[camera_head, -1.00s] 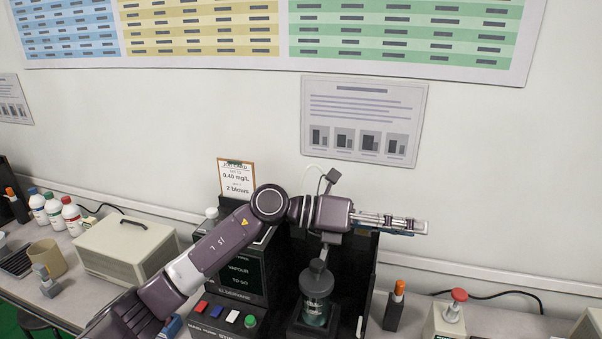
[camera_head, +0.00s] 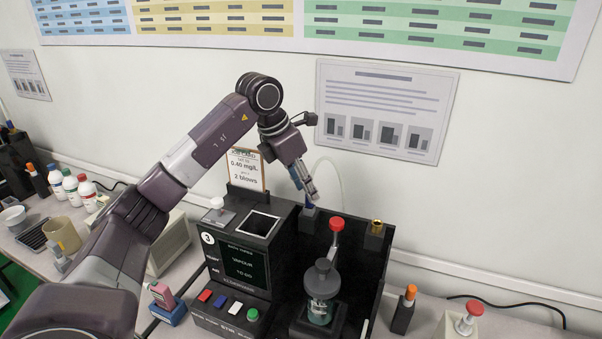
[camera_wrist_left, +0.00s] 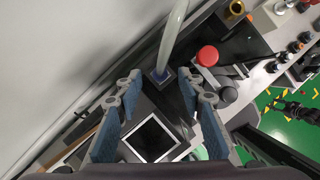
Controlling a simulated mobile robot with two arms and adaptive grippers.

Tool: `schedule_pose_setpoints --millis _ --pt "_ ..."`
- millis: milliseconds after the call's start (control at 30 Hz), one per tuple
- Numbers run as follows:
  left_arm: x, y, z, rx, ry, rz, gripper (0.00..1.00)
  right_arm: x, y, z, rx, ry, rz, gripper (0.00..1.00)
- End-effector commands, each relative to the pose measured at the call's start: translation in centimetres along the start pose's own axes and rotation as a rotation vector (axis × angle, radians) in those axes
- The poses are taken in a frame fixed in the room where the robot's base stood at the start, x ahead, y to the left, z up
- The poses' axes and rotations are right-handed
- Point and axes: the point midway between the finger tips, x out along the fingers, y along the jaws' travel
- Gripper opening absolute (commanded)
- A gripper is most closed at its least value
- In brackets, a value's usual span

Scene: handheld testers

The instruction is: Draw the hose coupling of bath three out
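Bath three (camera_head: 240,262) is a black unit with a "3" badge, a screen and a square well. The hose also shows in the head view (camera_head: 341,180), and the coupling (camera_head: 309,209) there is just under my fingertips. My left gripper (camera_wrist_left: 160,82) is open, pointing down, with one finger on each side of the coupling in its wrist view. I cannot tell whether they touch it. In the head view the gripper (camera_head: 310,193) is partly foreshortened. My right gripper is not clearly identifiable.
A red knob (camera_head: 337,223) and a brass fitting (camera_head: 376,227) stand right of the coupling. A grey-lidded jar (camera_head: 321,290) is in front. A card on a clipboard (camera_head: 246,168) stands behind the well. The wall is close behind.

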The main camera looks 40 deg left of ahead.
Motion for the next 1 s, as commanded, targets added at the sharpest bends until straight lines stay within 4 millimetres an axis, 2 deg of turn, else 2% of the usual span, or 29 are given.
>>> schedule_pose_setpoints --millis 100,233,600,900,1000 --pt "1.7 -0.1 0.0 -0.001 0.002 -0.002 0.36 -0.6 0.0 0.0 0.000 -0.001 0.000 0.40" --pt "2.9 -0.1 0.0 0.000 0.000 -0.003 0.36 -0.9 0.0 -0.1 0.000 0.000 0.000 0.40" --pt "3.6 -0.1 0.0 0.001 -0.002 -0.001 0.36 -0.9 0.1 -0.3 0.000 0.002 0.001 0.40" --pt "3.5 -0.1 0.0 0.000 -0.002 -0.001 0.03 -0.9 0.3 -0.4 -0.001 0.004 0.004 0.40" --pt "3.5 -0.1 0.0 0.000 -0.002 -0.001 0.00 -0.9 0.4 -0.4 -0.002 0.004 0.004 0.40"
